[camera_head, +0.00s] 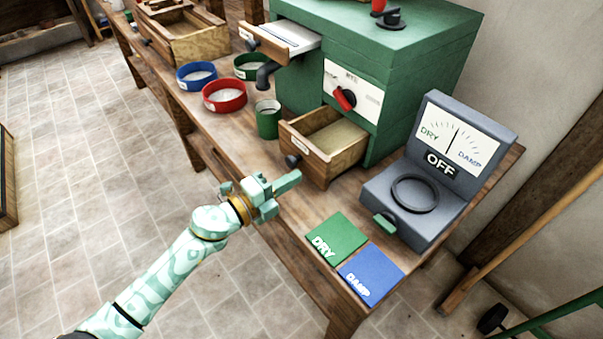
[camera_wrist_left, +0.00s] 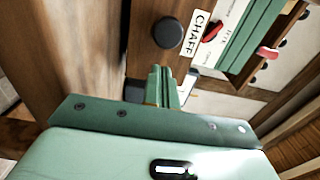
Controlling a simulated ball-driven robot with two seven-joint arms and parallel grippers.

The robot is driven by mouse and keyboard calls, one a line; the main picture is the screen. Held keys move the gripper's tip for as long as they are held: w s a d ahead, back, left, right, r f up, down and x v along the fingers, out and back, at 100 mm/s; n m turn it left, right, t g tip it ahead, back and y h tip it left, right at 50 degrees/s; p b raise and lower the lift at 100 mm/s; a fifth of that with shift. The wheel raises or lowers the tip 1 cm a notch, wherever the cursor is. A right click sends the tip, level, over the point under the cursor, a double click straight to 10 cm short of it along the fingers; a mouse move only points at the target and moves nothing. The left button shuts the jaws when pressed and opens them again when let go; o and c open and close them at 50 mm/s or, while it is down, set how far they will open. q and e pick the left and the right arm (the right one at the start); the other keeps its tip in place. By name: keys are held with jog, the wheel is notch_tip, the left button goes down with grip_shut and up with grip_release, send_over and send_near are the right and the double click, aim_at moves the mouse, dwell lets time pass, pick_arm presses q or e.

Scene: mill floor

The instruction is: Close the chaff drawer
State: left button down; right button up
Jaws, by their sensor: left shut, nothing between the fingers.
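The chaff drawer (camera_head: 330,160) is a wooden drawer pulled out from the lower front of the green mill (camera_head: 400,60). It has a dark round knob (camera_head: 292,161). In the left wrist view its front (camera_wrist_left: 150,30) fills the upper middle, with a white CHAFF label (camera_wrist_left: 197,33) beside the knob (camera_wrist_left: 168,33). My right gripper is not in view.
Another drawer (camera_head: 280,38) stands open higher on the mill. A red-handled dial (camera_head: 344,98), green cup (camera_head: 268,119) and red bowl (camera_head: 224,96) are near. A grey meter (camera_head: 420,180) reads OFF; green DRY (camera_head: 338,236) and blue DAMP (camera_head: 372,270) pads lie in front.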

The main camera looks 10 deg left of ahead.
aim_at(312, 167)
pick_arm(q)
jog(key=x, duration=0.3)
jog(key=shift+s, duration=0.1)
jog(key=shift+d, duration=0.15)
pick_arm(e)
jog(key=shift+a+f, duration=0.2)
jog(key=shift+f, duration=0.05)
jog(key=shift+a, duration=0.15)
